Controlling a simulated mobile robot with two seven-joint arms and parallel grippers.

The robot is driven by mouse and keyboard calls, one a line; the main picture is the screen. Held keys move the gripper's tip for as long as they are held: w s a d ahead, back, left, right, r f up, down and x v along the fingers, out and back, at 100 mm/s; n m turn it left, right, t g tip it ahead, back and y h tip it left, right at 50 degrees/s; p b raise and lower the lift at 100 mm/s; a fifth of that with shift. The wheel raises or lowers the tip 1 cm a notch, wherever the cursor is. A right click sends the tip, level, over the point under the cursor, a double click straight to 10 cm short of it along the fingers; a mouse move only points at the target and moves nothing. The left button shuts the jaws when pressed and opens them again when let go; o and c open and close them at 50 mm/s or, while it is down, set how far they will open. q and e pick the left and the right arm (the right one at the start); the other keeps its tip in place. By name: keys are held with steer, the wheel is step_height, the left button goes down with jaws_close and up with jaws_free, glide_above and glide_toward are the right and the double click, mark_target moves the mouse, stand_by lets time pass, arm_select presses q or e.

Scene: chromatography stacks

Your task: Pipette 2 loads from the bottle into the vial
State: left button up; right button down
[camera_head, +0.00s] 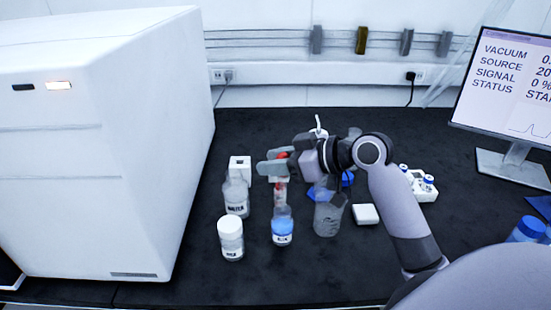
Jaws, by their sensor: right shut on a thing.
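My right gripper (272,164) comes in from the right and is shut on a pipette with a red bulb (282,155). The pipette hangs below the fingers, directly over or in the neck of a small clear bottle (282,228) with blue liquid and a white label; I cannot tell whether its tip is inside. A white rack (425,190) with blue-capped vials (428,180) stands at the right, partly behind my arm. I cannot tell which vial is the task's. My left gripper is not in view.
A clear bottle labelled water (236,198), a white-capped bottle (231,238) and a clear beaker (328,215) stand close around the blue bottle. A white block (240,164) and a flat white box (365,214) are nearby. A large white instrument (100,150) bounds the left; a monitor (508,90) stands right.

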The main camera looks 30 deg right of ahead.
mark_target(287, 180)
steer(key=shift+f+b, duration=1.55)
steer(key=shift+f, duration=0.9)
steer(key=shift+f+b, duration=0.5)
steer(key=shift+f, duration=0.25)
steer(key=shift+f+b, duration=0.7)
steer(key=shift+f, duration=0.35)
steer(key=c, duration=1.3)
jaws_free()
steer(key=shift+o, duration=0.3)
steer(key=shift+r, duration=0.15)
